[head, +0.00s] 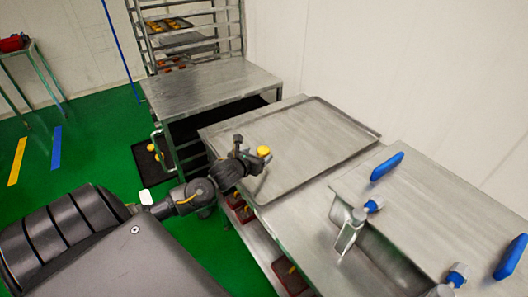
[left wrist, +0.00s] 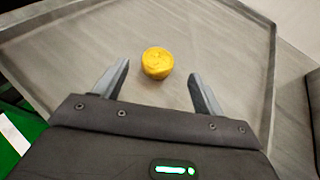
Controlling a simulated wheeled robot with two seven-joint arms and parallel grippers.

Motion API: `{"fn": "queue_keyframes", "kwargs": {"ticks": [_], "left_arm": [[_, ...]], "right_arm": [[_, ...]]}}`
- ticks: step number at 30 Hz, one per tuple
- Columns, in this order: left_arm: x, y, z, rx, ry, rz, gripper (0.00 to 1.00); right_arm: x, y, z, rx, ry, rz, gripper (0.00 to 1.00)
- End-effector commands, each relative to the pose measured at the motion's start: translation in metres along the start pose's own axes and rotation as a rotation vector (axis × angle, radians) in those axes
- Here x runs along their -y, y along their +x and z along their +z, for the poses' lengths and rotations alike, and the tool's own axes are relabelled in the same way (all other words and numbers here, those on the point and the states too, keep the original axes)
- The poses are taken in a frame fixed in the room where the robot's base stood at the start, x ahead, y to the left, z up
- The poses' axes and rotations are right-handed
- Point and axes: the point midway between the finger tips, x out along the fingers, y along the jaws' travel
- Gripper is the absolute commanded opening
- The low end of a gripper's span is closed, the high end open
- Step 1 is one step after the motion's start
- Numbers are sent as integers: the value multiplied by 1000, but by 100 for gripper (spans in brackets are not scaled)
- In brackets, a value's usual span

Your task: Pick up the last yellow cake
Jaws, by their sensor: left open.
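One yellow cake (head: 264,151) sits near the left edge of a flat metal tray (head: 318,143) on the steel table. My left gripper (head: 249,152) is open at the tray's left edge, close beside the cake. In the left wrist view the cake (left wrist: 157,63) stands on the bare tray (left wrist: 220,40), ahead of and between the two spread fingers of my left gripper (left wrist: 158,82). The fingers do not touch it. My right gripper is not in view.
An empty steel table (head: 210,84) and a rack (head: 182,30) with trays are behind. Dark red containers (head: 243,211) sit below the tray's table. The rest of the tray is clear.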

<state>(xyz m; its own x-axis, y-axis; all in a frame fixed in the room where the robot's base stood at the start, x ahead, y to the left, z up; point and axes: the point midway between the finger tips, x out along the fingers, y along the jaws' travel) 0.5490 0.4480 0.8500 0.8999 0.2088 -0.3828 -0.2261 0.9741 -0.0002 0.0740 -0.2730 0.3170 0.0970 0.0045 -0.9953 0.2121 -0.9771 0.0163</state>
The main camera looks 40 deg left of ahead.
Motion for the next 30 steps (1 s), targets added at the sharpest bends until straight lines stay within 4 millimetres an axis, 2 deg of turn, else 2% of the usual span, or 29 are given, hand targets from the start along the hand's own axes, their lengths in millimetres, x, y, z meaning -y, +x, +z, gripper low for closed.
{"fn": "queue_keyframes", "kwargs": {"ticks": [4,12,21,30], "left_arm": [[0,10,2,-1,-1,0,70],[-2,47,1,1,-1,0,70],[-2,52,-1,0,1,-1,70],[-2,52,0,0,2,-2,32]], "right_arm": [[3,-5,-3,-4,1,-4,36],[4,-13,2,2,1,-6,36],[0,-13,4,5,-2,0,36],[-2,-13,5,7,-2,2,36]]}}
